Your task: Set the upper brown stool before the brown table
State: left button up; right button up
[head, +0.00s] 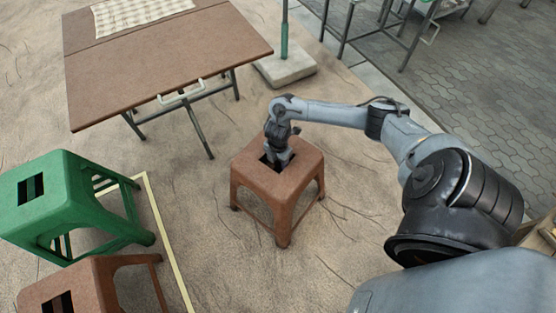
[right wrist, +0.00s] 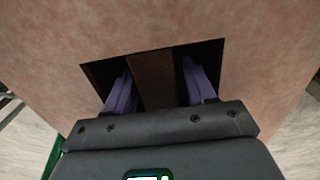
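One brown stool (head: 263,181) is upright on the sandy ground in the middle of the head view, in front of the brown table (head: 165,55). My right gripper (head: 277,160) reaches straight down into the slot in its seat. In the right wrist view, the two fingers (right wrist: 160,85) sit in the holes on either side of the seat's middle bar (right wrist: 153,78), close against it. The fingertips are hidden below the seat (right wrist: 250,35). Another brown stool (head: 95,279) is partly cut off at the lower left. My left gripper is not in view.
A green stool (head: 62,195) stands at the left, beside a pale yellow line (head: 168,240) on the ground. A green pole on a pale base (head: 285,68) stands right of the table. Metal-framed furniture (head: 345,30) is at the top. Ground around the middle stool is clear.

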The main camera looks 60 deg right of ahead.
jog(key=shift+o, duration=0.5)
jog(key=shift+r, duration=0.25)
notch_tip(320, 180, up, 11)
jog(key=p, duration=0.7)
jog(key=w+a+m+t+y, duration=0.1)
jog(key=a+m+t, duration=0.3)
jog(key=a, duration=2)
jog(key=s+r+m, duration=1)
jog(key=s, duration=0.2)
jog(key=shift+d+h+p, duration=0.2)
jog(key=shift+h+p, duration=0.15)
jog(key=shift+h, duration=0.05)
